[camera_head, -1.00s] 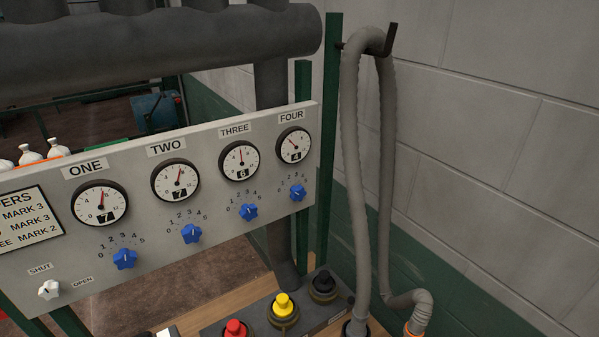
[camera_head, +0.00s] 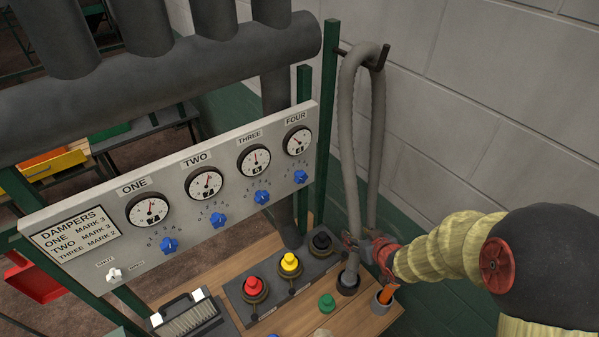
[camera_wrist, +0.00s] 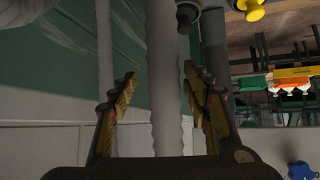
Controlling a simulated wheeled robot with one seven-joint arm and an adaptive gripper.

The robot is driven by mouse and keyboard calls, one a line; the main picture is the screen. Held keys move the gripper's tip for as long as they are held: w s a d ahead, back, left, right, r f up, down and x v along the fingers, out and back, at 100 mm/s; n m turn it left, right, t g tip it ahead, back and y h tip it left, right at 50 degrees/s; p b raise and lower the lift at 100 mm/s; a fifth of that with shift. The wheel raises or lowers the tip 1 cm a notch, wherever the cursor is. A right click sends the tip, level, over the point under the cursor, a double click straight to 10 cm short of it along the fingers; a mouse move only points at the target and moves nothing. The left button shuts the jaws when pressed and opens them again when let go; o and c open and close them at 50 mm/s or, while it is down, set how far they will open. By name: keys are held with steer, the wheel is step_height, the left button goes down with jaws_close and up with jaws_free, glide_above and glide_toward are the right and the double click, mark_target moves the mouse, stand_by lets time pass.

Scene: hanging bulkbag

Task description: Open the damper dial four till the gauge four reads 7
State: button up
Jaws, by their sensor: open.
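Gauge four (camera_head: 297,141) is a round white dial under the FOUR label at the right end of the grey panel. Its small number window is hard to read now; it showed 4 a second ago. Damper dial four (camera_head: 300,177) is the blue knob below it, with a number scale around it. My gripper (camera_head: 366,247) is low and to the right of the panel, in front of the grey hose and apart from the dial. In the wrist view its fingers (camera_wrist: 158,72) are spread, with the hose seen between or behind them. A blue knob (camera_wrist: 300,170) shows at the lower right corner there.
A grey hose (camera_head: 349,170) hangs from a wall hook right of the panel. Red (camera_head: 254,286), yellow (camera_head: 290,262) and black (camera_head: 321,242) knobs stand on the bench below. Dials one to three sit left of dial four. A block wall (camera_head: 500,100) bounds the right.

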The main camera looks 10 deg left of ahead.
steer(key=w+a+r+n+t+y, duration=0.1)
steer(key=a+r+y, duration=0.2)
steer(key=a, duration=0.3)
steer(key=n+t+y, duration=0.1)
steer(key=t+y, duration=0.1)
steer(key=y, duration=0.4)
glide_toward(303, 178)
steer(key=a, duration=0.1)
steer(key=x, duration=0.4)
steer(key=p+x, duration=0.1)
steer(key=x, duration=0.3)
steer(key=shift+w+d, duration=0.15)
steer(key=shift+w, duration=0.2)
steer(key=shift+c, duration=0.5)
steer(key=c, duration=1.1)
